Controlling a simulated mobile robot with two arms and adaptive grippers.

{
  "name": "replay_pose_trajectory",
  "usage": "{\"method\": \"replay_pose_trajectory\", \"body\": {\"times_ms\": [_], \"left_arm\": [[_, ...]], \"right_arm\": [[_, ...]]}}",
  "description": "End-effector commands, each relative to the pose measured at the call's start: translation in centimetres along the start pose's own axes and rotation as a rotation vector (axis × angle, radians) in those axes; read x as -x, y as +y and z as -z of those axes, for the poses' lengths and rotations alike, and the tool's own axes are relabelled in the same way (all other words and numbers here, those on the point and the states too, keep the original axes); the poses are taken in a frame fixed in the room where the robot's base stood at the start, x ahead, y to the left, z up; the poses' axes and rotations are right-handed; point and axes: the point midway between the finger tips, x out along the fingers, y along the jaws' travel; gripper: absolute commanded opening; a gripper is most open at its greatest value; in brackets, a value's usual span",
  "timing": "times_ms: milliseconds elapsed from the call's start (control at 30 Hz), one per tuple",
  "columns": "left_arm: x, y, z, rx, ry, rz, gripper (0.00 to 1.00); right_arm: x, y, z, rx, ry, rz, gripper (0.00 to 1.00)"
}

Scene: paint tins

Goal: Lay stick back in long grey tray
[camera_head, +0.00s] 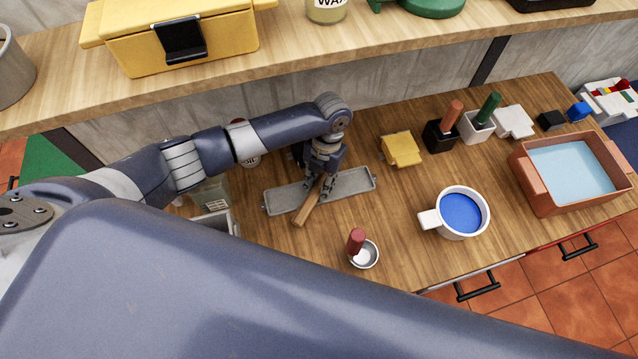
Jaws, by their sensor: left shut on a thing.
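The long grey tray (360,182) lies on the wooden worktop, left of the middle. My left gripper (326,188) is over the tray, pointing down, and is shut on a brown wooden stick (308,206). The stick lies crosswise to the tray, and its near end reaches past the tray's front rim. I cannot tell whether the stick touches the tray. My left gripper and arm hide the stick's far end and part of the tray. My right gripper is not in view.
A white mug with blue paint (460,213) and a reddish tub of pale blue liquid (572,172) stand to the right. A small bowl with a red-handled thing (364,254) is in front. A yellow block (401,149) sits right of the tray. A shelf (290,50) runs above.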

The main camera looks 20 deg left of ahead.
Motion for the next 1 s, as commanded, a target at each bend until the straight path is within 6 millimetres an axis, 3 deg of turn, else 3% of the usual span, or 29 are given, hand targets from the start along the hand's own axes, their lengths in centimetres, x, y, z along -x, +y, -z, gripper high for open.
{"method": "replay_pose_trajectory", "body": {"times_ms": [133, 167, 267, 667, 1000], "left_arm": [[-0.2, 0.0, -0.1, 0.000, 0.000, 0.000, 0.00], [-0.2, 0.0, -0.1, 0.000, 0.000, 0.000, 0.25], [-0.1, 0.0, 0.0, 0.000, 0.000, 0.000, 0.47], [0.2, 0.1, -0.1, 0.001, -0.002, -0.001, 0.47], [5.3, 0.0, -0.1, -0.001, -0.004, -0.001, 0.47]], "right_arm": [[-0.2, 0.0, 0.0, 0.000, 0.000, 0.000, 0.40], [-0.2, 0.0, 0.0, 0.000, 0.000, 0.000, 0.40], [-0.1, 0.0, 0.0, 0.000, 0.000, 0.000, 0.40], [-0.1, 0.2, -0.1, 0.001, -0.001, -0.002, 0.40], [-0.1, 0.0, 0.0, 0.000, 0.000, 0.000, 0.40]]}}
